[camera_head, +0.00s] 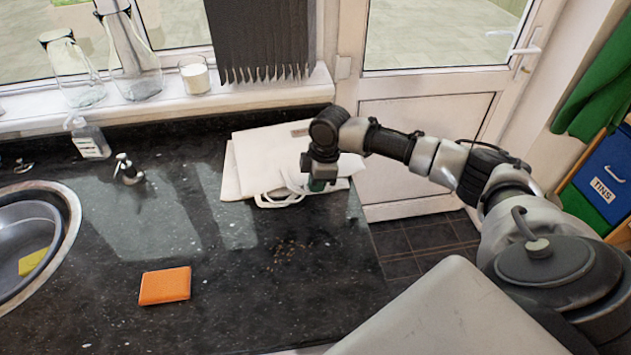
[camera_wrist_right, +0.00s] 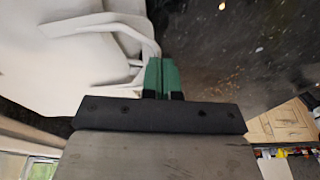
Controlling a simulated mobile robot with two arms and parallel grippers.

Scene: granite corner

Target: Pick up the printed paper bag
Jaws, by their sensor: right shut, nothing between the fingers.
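A pale paper bag (camera_head: 265,160) lies flat on the dark granite counter (camera_head: 230,285) near the window sill. Its white handles (camera_head: 283,194) point toward the front of the counter. My left gripper is not in view.
An orange sponge (camera_head: 165,286) lies at the front of the counter. A sink (camera_head: 70,215) is at the left, with a soap bottle (camera_head: 88,138) behind it. Glass vessels and a candle (camera_head: 194,75) stand on the sill. The counter's middle is mostly clear.

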